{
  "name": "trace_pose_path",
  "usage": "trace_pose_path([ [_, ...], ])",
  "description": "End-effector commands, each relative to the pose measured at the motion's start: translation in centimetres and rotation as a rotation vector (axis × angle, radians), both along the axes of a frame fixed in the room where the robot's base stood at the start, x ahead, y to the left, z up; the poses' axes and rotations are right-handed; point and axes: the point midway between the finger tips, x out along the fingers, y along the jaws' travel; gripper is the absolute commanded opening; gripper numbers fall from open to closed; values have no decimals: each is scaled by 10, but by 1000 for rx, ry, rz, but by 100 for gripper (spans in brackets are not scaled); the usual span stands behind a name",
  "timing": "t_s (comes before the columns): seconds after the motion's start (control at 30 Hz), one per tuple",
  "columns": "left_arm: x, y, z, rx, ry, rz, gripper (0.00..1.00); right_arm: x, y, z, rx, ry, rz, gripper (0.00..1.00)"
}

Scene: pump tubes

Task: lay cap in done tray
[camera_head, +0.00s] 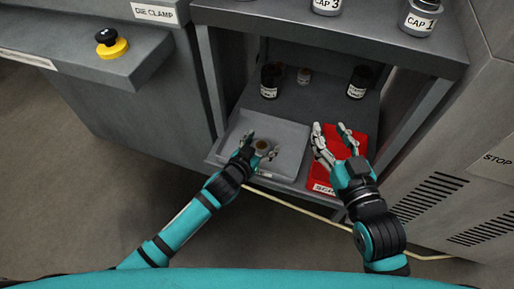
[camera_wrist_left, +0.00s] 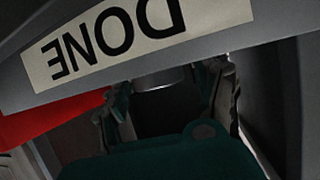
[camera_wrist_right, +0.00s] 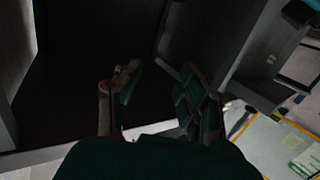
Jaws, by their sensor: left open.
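The done tray (camera_head: 285,136) is a shallow grey tray on the lower shelf. Its DONE label (camera_wrist_left: 110,42) fills the top of the left wrist view. A small round cap with a brownish top (camera_head: 262,144) is in the tray area, between the fingers of my left gripper (camera_head: 263,149). That gripper is open around it. A grey rounded piece, likely the cap, shows dimly between the fingers in the left wrist view (camera_wrist_left: 160,84). Whether it rests on the tray floor is hard to see. My right gripper (camera_head: 338,143) is open and empty above the red tray.
The red tray (camera_head: 325,172), with a partly hidden label, lies right of the done tray. Dark jars (camera_head: 270,82) (camera_head: 358,82) and a small bottle (camera_head: 304,76) stand behind. Jars labelled CAP 3 (camera_head: 326,5) and CAP 1 (camera_head: 420,18) stand on the upper shelf. Cabinet posts flank both sides.

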Motion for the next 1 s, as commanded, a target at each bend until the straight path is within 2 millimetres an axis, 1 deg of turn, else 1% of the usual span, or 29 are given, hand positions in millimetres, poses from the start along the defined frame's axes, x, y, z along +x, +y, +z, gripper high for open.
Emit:
trace_pose_path([
  [0.07,-3,1,3,0,0,0,68,-1,-1,-5,-8,35,-1,40],
  [0.27,-23,12,14,0,1,0,68,-13,-9,-38,-57,230,-15,40],
  [0.4,-42,21,23,0,2,0,68,-31,-18,-67,-99,409,-27,40],
  [0.6,-70,35,35,0,1,0,68,-63,-32,-99,-153,646,-43,40],
  [0.8,-90,46,44,0,0,1,68,-92,-42,-119,-190,815,-55,40],
  [0.9,-95,48,46,0,0,1,68,-101,-45,-123,-199,861,-58,40],
  [1.0,-98,50,47,0,0,1,68,-105,-47,-126,-205,884,-59,40],
])
